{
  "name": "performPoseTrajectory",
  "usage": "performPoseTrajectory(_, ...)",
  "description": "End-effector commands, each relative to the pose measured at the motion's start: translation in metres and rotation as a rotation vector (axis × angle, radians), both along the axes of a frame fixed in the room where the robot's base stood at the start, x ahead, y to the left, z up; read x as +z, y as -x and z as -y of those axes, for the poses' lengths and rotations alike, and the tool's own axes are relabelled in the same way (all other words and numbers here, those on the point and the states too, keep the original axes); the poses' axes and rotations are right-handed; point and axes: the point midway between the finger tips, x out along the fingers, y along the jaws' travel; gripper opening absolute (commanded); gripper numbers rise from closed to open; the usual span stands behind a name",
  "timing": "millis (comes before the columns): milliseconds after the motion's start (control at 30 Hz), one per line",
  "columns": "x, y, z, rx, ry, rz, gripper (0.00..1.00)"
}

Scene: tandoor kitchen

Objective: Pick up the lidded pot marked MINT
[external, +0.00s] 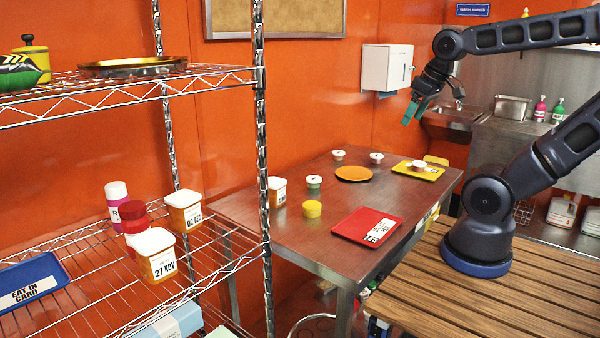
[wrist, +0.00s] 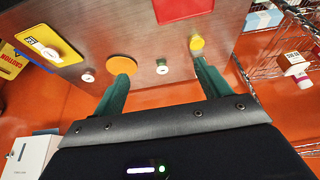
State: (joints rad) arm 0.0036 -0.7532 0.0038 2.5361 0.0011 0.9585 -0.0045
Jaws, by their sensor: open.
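Several small lidded pots stand on the metal table; no MINT marking is readable on any, so I cannot tell which is the MINT pot. In the external view there is a white-lidded pot at the back (external: 338,155), another right of it (external: 376,158), a greenish white-lidded one (external: 314,182), a yellow one (external: 312,208), and one on the yellow tray (external: 418,166). My gripper (external: 412,108) is open and empty, high above the table's back part. In the wrist view my gripper (wrist: 162,78) shows its two green fingers apart, with a white-lidded pot (wrist: 162,70) between them in the picture.
The table (external: 250,215) also holds an orange plate (external: 353,174), a red tray (external: 352,233), a yellow tray (external: 432,175) and a white-lidded tub (external: 277,191). A wire shelf (external: 262,150) with tubs stands at left. A white dispenser (external: 388,67) hangs on the wall behind my gripper.

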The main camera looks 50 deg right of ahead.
Motion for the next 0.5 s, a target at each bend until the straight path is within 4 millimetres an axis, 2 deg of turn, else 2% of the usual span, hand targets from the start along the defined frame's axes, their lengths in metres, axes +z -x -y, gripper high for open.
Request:
performPoseTrajectory(167,0.001,-0.017,0.002,0.054,0.042,-0.025,0.76)
performPoseTrajectory(500,-0.004,-0.09,0.01,0.31,0.222,-0.133,0.76)
